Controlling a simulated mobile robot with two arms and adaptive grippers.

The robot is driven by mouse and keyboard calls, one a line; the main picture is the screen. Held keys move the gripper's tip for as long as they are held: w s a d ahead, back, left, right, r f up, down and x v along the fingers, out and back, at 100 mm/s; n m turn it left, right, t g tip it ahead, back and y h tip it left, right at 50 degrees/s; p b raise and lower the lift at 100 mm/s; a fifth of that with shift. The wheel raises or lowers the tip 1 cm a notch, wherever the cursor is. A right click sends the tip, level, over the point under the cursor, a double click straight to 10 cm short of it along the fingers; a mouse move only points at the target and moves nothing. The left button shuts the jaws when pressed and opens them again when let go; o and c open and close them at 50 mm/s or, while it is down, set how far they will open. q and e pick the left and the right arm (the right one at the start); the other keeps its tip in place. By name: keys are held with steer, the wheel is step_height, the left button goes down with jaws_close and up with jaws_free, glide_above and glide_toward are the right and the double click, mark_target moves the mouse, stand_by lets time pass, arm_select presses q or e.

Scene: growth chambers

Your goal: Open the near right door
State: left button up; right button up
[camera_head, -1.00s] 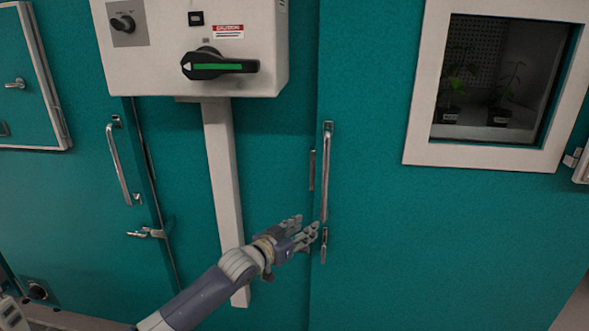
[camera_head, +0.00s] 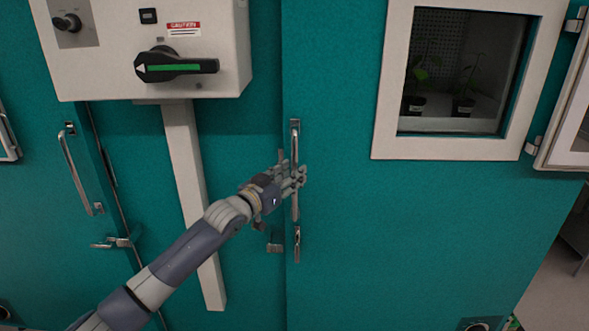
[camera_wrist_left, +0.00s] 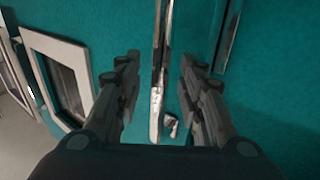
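The near right door (camera_head: 420,230) is a teal panel with a white-framed window, and it looks closed. Its long vertical metal handle (camera_head: 295,135) runs along its left edge, with a small latch (camera_head: 297,243) below. My left gripper (camera_head: 301,176) is at the middle of this handle. In the left wrist view the handle (camera_wrist_left: 160,45) runs between the two separated fingers of my left gripper (camera_wrist_left: 158,72). I see no clear contact with either finger. The gripper hides part of the handle in the head view. My right gripper is not in view.
A white control box (camera_head: 150,50) with a black and green switch (camera_head: 176,66) hangs left of the handle, above a white vertical channel (camera_head: 190,190). Another teal door with a metal handle (camera_head: 75,172) is farther left. Floor shows at the far right.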

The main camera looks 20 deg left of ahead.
arm_select(q)
steer(key=shift+x, duration=1.15)
jaws_close()
steer(key=shift+s+f, duration=0.1)
